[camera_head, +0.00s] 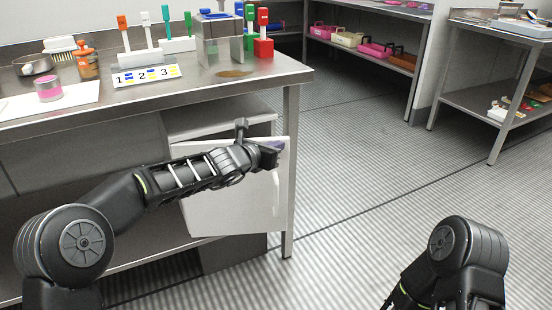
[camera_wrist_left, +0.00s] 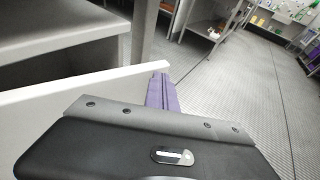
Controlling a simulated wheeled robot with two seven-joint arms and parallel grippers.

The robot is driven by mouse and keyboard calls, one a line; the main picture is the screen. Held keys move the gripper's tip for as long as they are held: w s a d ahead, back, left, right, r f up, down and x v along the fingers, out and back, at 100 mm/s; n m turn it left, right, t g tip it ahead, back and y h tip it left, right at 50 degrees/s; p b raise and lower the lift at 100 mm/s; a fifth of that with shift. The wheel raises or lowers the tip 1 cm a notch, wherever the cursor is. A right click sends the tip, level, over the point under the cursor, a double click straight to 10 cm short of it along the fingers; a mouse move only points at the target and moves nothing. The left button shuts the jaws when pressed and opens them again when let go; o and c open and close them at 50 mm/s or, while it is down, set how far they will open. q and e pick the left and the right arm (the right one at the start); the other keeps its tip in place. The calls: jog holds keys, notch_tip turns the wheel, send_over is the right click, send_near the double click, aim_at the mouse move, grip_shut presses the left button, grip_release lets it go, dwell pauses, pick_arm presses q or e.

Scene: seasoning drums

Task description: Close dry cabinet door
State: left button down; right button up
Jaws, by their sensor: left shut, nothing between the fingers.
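The dry cabinet (camera_head: 222,118) stands under the steel table. Its white door (camera_head: 255,205) hangs partly open toward me, with a handle on its right part. My left gripper (camera_head: 279,146) is at the door's upper right edge. In the left wrist view the purple fingertips (camera_wrist_left: 161,92) are shut together with nothing between them, at the end of the door's top edge (camera_wrist_left: 85,90). I cannot tell whether they touch the door. My right arm shows at the lower right of the head view, but its gripper is out of view.
The steel table (camera_head: 215,85) holds a numbered card (camera_head: 147,75), a pink tin (camera_head: 48,88), an orange-capped jar (camera_head: 87,62) and coloured tools in holders. A table leg (camera_head: 289,170) stands close to the door's right edge. The floor to the right is clear.

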aim_at(276, 138)
pick_arm(q)
jog(key=shift+n+t+y, duration=0.4)
jog(key=shift+n+y, duration=0.3)
jog(key=shift+y, duration=0.1)
jog(key=w+b, duration=0.1)
jog(key=w, duration=0.3)
jog(key=shift+w+f+b, duration=0.15)
jog(key=shift+f+b, duration=0.05)
jog(key=shift+b, duration=0.1)
jog(key=w+a+n+t+y+p, duration=0.1)
jog(key=w+a+n+y+p, duration=0.1)
jog(key=w, duration=0.4)
jog(key=shift+w+r+n+y, duration=0.15)
jog(key=shift+r+n+y, duration=0.3)
jog(key=shift+y, duration=0.25)
pick_arm(e)
jog(key=shift+s+r, duration=0.1)
jog(key=shift+r, duration=0.05)
